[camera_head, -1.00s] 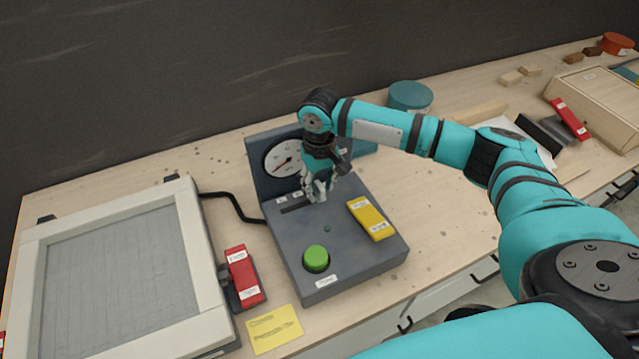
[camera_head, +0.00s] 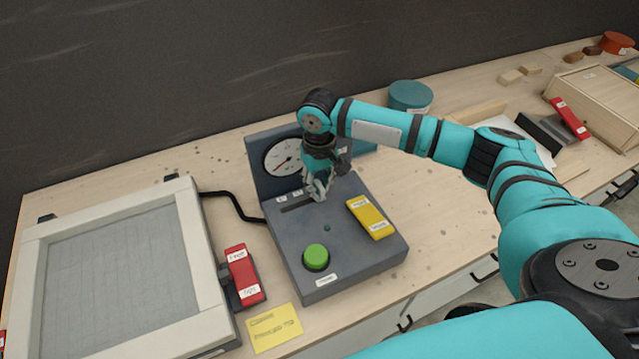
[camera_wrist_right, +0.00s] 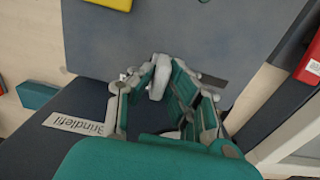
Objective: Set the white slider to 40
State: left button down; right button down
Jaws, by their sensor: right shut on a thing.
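The white slider knob (camera_wrist_right: 160,78) is between my right gripper's fingers in the right wrist view. In the head view the fingers hide it. My right gripper (camera_head: 318,188) is shut on it, above the dark slot (camera_head: 296,207) of the grey control box (camera_head: 285,236). In the wrist view the fingers (camera_wrist_right: 163,92) press on it from both sides, and part of the slot (camera_wrist_right: 213,80) shows to the right. The round dial (camera_head: 283,157) stands on the upright panel behind the slot, its needle red. My left gripper is not in view.
A green button (camera_head: 316,257) and a yellow switch (camera_head: 371,218) are on the box near my arm. A framed screen (camera_head: 125,270) and a red switch (camera_head: 244,273) are on the left, with a yellow note (camera_head: 274,329) in front. A teal round tin (camera_head: 410,96) stands behind.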

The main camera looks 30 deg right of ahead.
jog(key=p, duration=0.4)
send_over(285, 210)
jog(key=shift+d+r, duration=0.15)
jog(key=shift+a, duration=0.2)
jog(key=c, duration=1.3)
grip_release()
jog(key=shift+a, duration=0.1)
jog(key=shift+r, duration=0.25)
notch_tip(285, 210, up, 11)
jog(key=shift+r, duration=0.15)
